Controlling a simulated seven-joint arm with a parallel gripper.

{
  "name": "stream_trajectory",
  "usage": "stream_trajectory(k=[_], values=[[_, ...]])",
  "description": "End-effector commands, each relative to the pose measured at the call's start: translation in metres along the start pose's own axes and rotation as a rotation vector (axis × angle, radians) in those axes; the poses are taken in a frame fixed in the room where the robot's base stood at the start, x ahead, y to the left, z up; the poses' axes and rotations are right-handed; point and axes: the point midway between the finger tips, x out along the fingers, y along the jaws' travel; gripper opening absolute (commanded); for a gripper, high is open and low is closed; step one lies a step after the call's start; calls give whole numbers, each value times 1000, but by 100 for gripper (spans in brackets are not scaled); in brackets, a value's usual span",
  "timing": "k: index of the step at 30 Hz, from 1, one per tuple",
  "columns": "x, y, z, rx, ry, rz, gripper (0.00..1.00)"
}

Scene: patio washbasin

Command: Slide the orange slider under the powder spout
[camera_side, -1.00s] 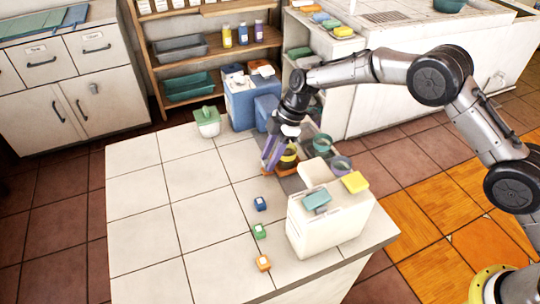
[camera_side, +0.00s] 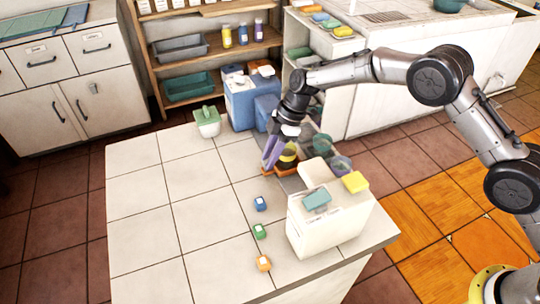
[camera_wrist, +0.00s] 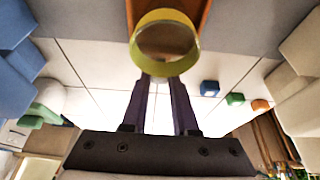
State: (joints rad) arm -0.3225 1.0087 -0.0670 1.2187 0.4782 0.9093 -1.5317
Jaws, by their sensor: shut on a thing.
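The orange slider (camera_side: 267,172) lies on a grey strip on the tiled counter, and its flat orange part shows at the top of the wrist view (camera_wrist: 203,14). A yellow-rimmed round cup (camera_wrist: 189,66) stands on it. My gripper (camera_side: 268,163) has purple fingers reaching down to the slider's left end, beside the cup. In the wrist view the fingers (camera_wrist: 159,80) are close together and their tips are hidden behind the cup's rim. They appear shut on the slider. I cannot clearly pick out the powder spout.
A blue box unit (camera_side: 241,102) stands behind my gripper and a cream one (camera_side: 325,228) in front. Small blue (camera_side: 260,204), green (camera_side: 259,231) and orange (camera_side: 263,263) blocks lie nearby.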

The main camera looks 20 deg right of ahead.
Motion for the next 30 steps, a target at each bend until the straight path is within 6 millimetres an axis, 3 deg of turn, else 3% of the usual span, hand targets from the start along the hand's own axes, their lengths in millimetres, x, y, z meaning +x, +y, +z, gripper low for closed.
stream_trajectory(k=[17,30], values=[[-1,-1,0,0,0,1,0],[-2,-38,-1,-1,1,2,0]])
